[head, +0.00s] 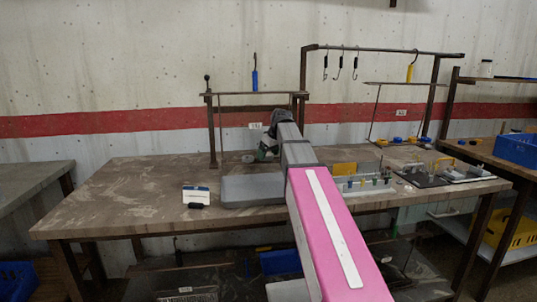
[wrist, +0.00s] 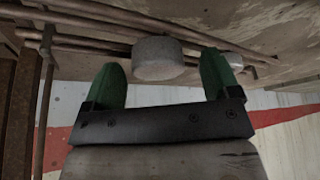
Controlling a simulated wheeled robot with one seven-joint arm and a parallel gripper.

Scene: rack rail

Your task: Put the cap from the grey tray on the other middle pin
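My gripper (head: 265,153) is behind the grey tray (head: 252,189), low over the table near the small rack (head: 213,130). In the wrist view my gripper (wrist: 160,70) has its green fingers spread. A grey round cap-like piece (wrist: 158,58) shows between and beyond the fingertips, with a gap on each side. I cannot tell whether it stands on a pin. A smaller pale round piece (wrist: 222,60) is partly hidden by the right finger. My arm hides part of the tray and rack; no cap shows in the tray.
A white box (head: 196,194) with a dark item stands left of the tray. A taller rack with hooks (head: 385,50) rises behind right. The table's left part is clear.

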